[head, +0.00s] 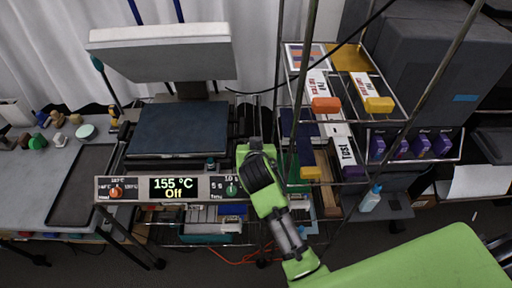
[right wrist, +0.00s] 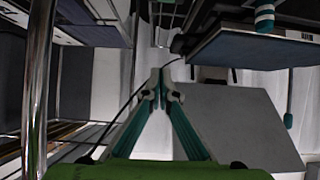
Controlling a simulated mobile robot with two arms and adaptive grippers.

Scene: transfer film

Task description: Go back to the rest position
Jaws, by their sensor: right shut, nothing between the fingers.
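My right arm comes in from the lower right of the head view. Its wrist end (head: 260,170) is in front of the heat press, by the right end of the control panel. My right gripper (right wrist: 160,84) shows in the right wrist view with its teal fingers shut together and nothing between them. In the head view I cannot make out its fingertips. My left gripper is not in view in either picture.
The heat press stands open, with its grey upper plate (head: 160,52) raised over the dark lower plate (head: 178,130). Its panel (head: 168,188) reads 155 °C, Off. A wire rack with metal posts (head: 306,70) stands close right of my wrist. A grey table (head: 45,175) is left.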

